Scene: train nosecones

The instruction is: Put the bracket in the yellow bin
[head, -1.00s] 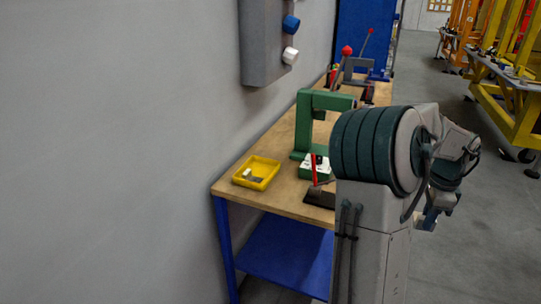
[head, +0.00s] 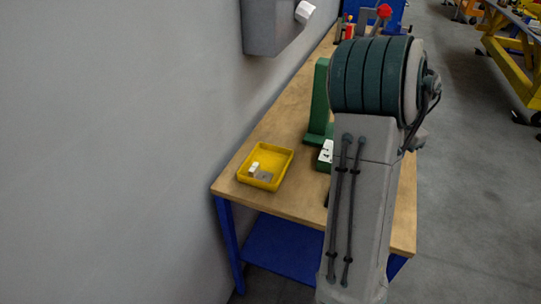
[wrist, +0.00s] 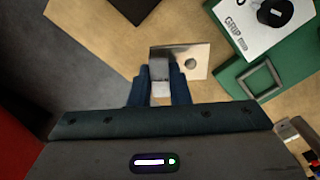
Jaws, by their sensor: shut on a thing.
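The bracket (wrist: 198,60) is a shiny metal piece with a flat plate and a round hole. In the wrist view its upright part is between the two blue fingertips of my gripper (wrist: 161,72), which is shut on it. The plate extends to the right of the fingers, above a wooden surface; I cannot tell whether it touches it. The yellow bin (head: 273,158) stands on the left front end of the workbench in the head view. A small white block and a flat grey piece lie in it. My arm hides my gripper and the bracket in the head view.
A green press (head: 320,105) stands on the wooden bench (head: 235,160) right of the bin. In the wrist view, a green thing with a white label (wrist: 257,25) lies close right of the bracket. A grey wall box (head: 270,25) hangs above the bench; a wall runs along its left.

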